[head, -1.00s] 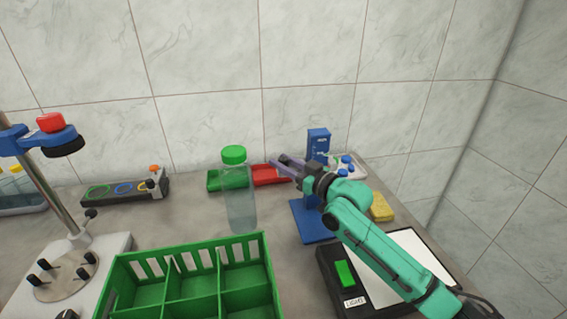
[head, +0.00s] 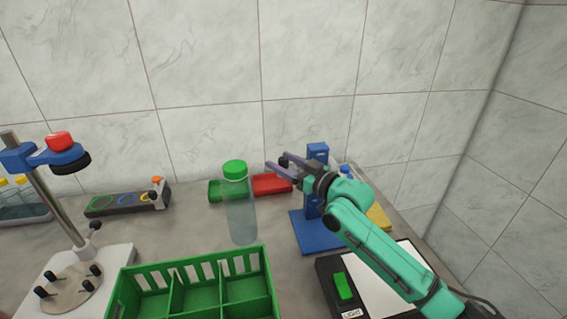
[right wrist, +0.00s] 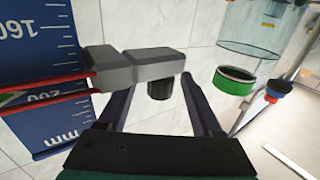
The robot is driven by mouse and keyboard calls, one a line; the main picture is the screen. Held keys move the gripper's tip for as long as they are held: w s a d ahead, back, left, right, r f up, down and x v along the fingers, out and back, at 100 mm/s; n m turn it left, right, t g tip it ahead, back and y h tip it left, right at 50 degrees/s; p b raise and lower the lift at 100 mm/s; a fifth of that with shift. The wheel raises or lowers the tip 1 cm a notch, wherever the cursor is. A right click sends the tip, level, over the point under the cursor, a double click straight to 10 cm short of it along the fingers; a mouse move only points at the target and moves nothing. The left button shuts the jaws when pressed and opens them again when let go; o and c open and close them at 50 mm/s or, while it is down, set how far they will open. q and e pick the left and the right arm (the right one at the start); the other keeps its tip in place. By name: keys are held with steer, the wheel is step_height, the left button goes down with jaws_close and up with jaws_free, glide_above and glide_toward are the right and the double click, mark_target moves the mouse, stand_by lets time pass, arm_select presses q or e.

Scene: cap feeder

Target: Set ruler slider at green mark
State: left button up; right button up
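The blue ruler stand (head: 318,154) stands upright at the back right, on a blue base (head: 315,231). In the right wrist view the blue ruler (right wrist: 30,45) shows white tick marks, numbers and "mm". The grey slider (right wrist: 130,66) sticks out sideways from it, with a black knob (right wrist: 160,89). My right gripper (head: 279,166) is open in front of the stand. Its fingers (right wrist: 160,92) lie either side of the knob, with gaps visible. My left gripper is out of view.
A clear bottle with a green cap (head: 235,167) stands left of my right gripper. Red (head: 270,184) and green trays lie behind. A green divided crate (head: 195,262) and a light pad (head: 343,286) are in front. A yellow sponge (head: 379,219) lies right.

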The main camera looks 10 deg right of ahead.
steer(key=shift+s+d+f, duration=0.1)
steer(key=shift+s+d, duration=0.1)
steer(key=shift+s, duration=0.1)
steer(key=b+v, duration=0.2)
steer(key=v, duration=1.2)
steer(key=shift+b, duration=0.35)
